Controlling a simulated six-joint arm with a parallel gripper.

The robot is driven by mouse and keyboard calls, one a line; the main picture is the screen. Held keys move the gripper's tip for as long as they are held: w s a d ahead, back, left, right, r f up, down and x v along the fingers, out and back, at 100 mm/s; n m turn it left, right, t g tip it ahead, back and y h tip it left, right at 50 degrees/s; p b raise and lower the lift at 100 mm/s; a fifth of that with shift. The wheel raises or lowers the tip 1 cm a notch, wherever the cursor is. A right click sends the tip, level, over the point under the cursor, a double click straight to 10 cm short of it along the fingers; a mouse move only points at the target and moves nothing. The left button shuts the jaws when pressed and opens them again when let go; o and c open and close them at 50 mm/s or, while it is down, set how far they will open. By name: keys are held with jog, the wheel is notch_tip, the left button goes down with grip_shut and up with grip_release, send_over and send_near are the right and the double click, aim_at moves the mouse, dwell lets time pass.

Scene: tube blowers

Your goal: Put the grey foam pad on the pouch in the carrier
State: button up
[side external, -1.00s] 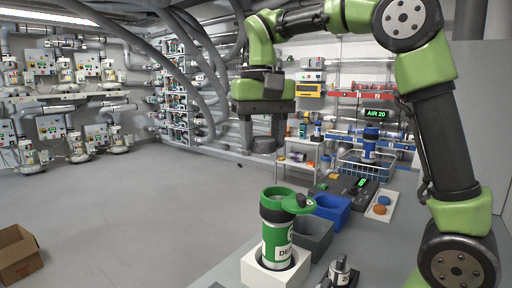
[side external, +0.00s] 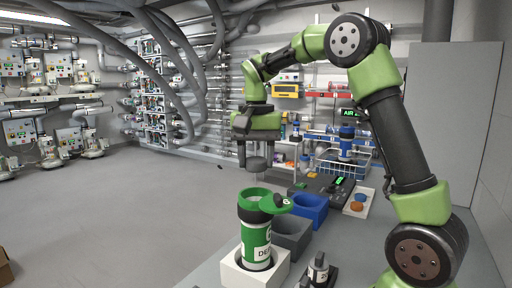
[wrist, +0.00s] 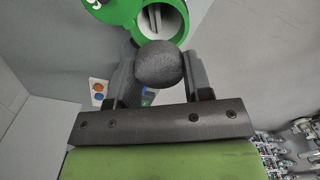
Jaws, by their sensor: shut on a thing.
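The carrier (side external: 256,235) is an upright green and white cylinder with its green lid (side external: 282,201) swung open to the right. It stands in a white holder block (side external: 252,272). My gripper (side external: 257,164) is above the carrier mouth, shut on the dark grey foam pad (side external: 257,163), with a gap between pad and rim. In the wrist view the round foam pad (wrist: 159,64) sits between the two fingers, and the carrier's green rim (wrist: 128,12) shows beyond it.
Beside the carrier are a grey bin (side external: 292,237) and a blue bin (side external: 309,209). A white tray (side external: 358,204) with orange and blue discs and a wire basket (side external: 345,166) are farther back.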

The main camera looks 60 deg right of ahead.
jog(key=shift+f, duration=2.1)
jog(key=shift+f, duration=0.2)
jog(key=shift+f, duration=0.25)
jog(key=o, duration=1)
jog(key=shift+c, duration=0.2)
jog(key=shift+r, duration=0.1)
notch_tip(320, 180, up, 10)
jog(key=shift+f, duration=0.15)
